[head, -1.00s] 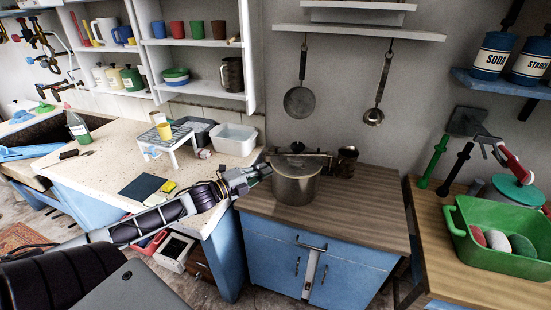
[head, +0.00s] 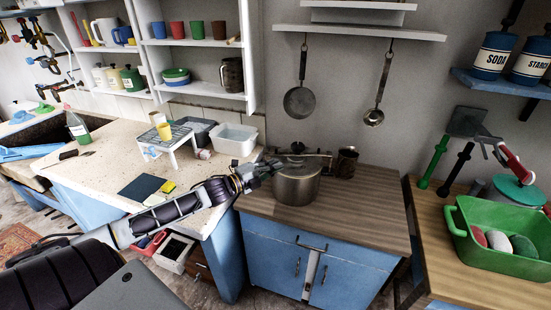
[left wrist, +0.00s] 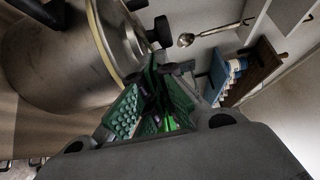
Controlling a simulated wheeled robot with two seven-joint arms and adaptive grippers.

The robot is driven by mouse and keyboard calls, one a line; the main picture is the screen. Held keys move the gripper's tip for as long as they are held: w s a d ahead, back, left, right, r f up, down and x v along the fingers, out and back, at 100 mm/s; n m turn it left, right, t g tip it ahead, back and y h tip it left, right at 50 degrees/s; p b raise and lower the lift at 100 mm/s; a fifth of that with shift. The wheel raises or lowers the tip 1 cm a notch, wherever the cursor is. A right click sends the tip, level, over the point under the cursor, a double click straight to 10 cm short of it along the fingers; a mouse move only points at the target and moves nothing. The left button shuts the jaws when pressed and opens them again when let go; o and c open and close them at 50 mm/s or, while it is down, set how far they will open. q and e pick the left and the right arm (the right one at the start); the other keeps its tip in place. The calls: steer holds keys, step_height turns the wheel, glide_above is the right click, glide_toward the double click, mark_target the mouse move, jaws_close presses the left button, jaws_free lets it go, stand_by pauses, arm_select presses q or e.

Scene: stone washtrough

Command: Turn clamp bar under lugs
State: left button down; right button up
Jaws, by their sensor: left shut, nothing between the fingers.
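A metal pot (head: 297,187) with a lid stands on the wooden counter, its lid and fittings small in the head view. A thin bar (head: 315,155) crosses above the lid, and I cannot tell whether its ends are under the lugs. My left gripper (head: 273,166) is shut and empty at the left side of the pot's top. In the left wrist view the pot (left wrist: 50,65) fills the upper left, with a dark knob (left wrist: 160,31) beside its rim. The gripper's fingers (left wrist: 172,70) are close to the rim; contact is unclear. My right gripper is not in view.
A dark mug (head: 346,162) stands behind the pot on the right. A pan (head: 300,101) and a ladle (head: 374,116) hang on the wall above. The wooden counter (head: 370,215) is clear at front right. A white tub (head: 234,140) stands left.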

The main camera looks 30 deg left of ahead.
arm_select(q)
steer(key=w, duration=0.2)
steer(key=w+a, duration=0.1)
steer(key=shift+w, duration=0.35)
steer(key=shift+w+a, duration=0.3)
steer(key=shift+a, duration=0.15)
steer(key=shift+w+a, duration=0.15)
steer(key=shift+a, duration=0.05)
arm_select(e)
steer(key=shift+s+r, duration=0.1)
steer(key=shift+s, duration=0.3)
arm_select(q)
steer(key=shift+a, duration=0.1)
